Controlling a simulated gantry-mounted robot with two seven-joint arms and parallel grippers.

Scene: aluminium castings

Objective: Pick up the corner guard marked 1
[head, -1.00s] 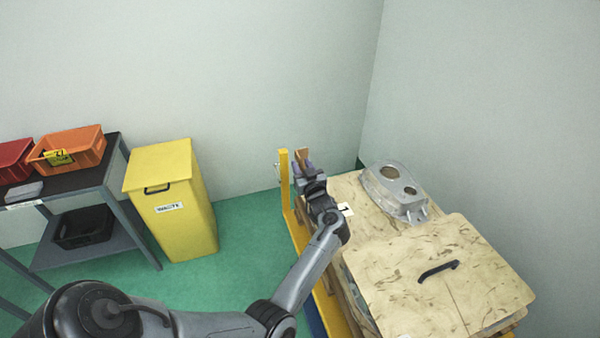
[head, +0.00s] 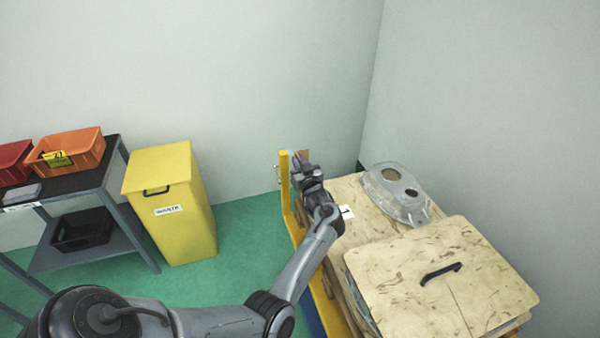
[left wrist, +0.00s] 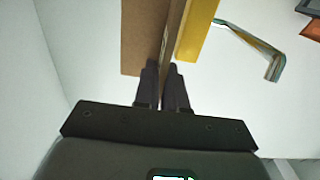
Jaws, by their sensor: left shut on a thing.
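The corner guard is a brown, angled strip; in the head view (head: 302,155) its top shows beside the yellow post at the far left corner of the pallet. In the left wrist view the guard (left wrist: 143,38) fills the upper middle, with one face broad and the other nearly edge-on. My left gripper (head: 299,164) is at the guard; in the wrist view its fingers (left wrist: 162,78) are shut on the guard's lower edge. A white card marked 1 (head: 346,212) lies on the wood near the gripper. My right gripper is not in view.
A yellow post (head: 284,180) stands close beside the guard. A grey casting (head: 405,206) and a wooden lid with a black handle (head: 470,290) lie on the pallet stack. A yellow waste bin (head: 185,225) and a shelf with an orange bin (head: 85,148) stand left.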

